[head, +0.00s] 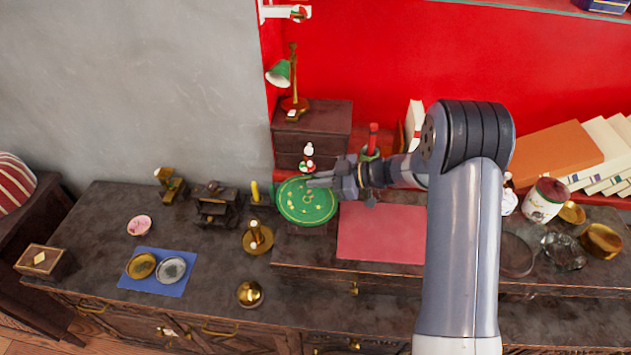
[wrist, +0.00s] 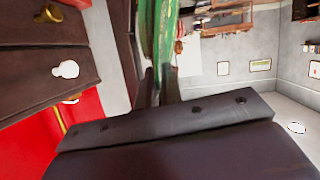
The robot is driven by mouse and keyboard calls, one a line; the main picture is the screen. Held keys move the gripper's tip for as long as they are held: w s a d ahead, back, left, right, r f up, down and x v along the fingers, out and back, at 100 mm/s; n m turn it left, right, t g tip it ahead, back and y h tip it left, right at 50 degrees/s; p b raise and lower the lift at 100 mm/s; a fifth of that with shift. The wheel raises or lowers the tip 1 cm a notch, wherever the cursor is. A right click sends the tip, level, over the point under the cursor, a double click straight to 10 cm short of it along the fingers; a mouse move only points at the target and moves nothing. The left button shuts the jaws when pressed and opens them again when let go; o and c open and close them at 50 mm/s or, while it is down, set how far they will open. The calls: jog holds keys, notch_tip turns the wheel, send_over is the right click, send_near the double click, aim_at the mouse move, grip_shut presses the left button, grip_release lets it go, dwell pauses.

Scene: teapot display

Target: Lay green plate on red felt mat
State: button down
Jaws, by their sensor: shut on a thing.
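The green plate (head: 306,203) with gold markings is at the end of my arm in the head view, left of the red felt mat. My gripper (head: 322,181) is shut on the plate's upper right edge. In the wrist view the plate (wrist: 160,40) stands nearly edge-on between the fingers of my gripper (wrist: 158,88). The red felt mat (head: 381,232) lies flat and bare on the raised dark top, just right of the plate. My arm hides part of its right side. I cannot tell how high the plate is above the surface.
A brass candlestick (head: 257,238) and brass bowl (head: 250,293) stand left of the mat. A blue mat (head: 157,284) with two small dishes lies further left. A small figurine (head: 308,158) is behind the plate. A white-and-red jar (head: 544,200) and a glass dish (head: 563,250) stand right of my arm.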

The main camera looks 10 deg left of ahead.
jog(key=d+f+b+v, duration=0.1)
jog(key=f+v, duration=0.1)
jog(key=v, duration=1.3)
jog(key=f+b+v, duration=0.2)
jog(key=f+v, duration=0.1)
jog(key=v, duration=1.2)
jog(key=shift+d, duration=0.6)
